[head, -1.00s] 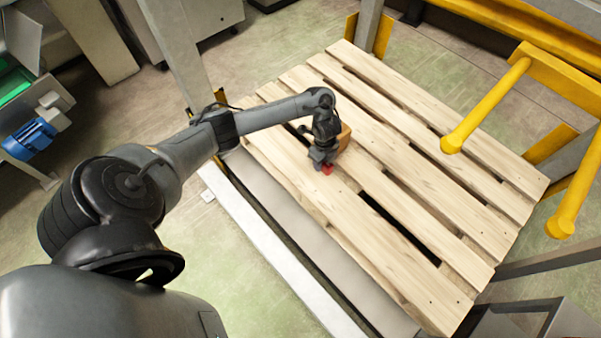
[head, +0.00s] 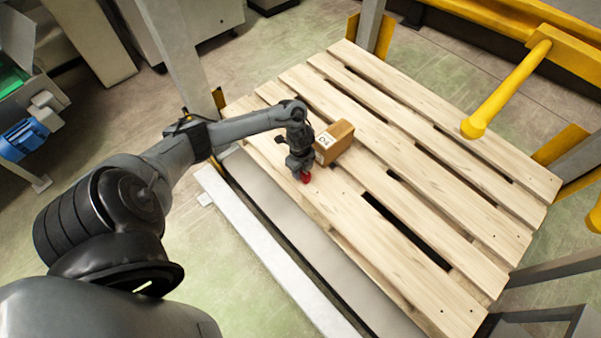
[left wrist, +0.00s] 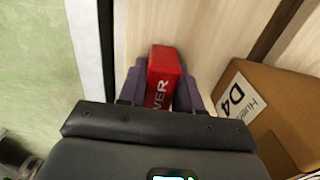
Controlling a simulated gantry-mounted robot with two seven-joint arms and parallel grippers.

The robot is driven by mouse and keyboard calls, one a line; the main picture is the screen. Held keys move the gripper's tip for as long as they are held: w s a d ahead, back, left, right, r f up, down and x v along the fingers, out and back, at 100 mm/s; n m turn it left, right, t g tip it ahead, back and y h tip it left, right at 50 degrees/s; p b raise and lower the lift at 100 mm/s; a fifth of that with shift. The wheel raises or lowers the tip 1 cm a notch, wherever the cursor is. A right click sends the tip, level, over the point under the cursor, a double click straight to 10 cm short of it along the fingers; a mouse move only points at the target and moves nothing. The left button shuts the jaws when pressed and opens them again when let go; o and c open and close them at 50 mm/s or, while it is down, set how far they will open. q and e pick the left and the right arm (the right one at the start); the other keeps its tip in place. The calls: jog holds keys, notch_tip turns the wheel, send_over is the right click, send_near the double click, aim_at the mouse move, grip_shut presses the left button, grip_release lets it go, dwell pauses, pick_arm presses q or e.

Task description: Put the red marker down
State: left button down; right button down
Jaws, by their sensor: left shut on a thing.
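The red marker (left wrist: 165,68) shows in the left wrist view as a red block with white letters, between the two purple-grey fingers of my left gripper (left wrist: 162,88). In the head view the left gripper (head: 303,172) is over the pallet's near-left slats, with the red marker (head: 305,178) at its tip. The gripper is shut on the marker. I cannot tell whether the marker touches the slats. My right gripper is not in view.
A cardboard box (head: 335,143) with a white label "D4" stands on the wooden pallet (head: 420,215), just right of the gripper; it also shows in the left wrist view (left wrist: 272,110). Yellow rails (head: 508,90) stand at the right. The pallet's middle and near slats are clear.

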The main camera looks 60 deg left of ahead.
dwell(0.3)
pick_arm(q)
jog(key=shift+f, duration=0.2)
jog(key=c, duration=0.8)
grip_release()
jog(key=shift+r, duration=0.15)
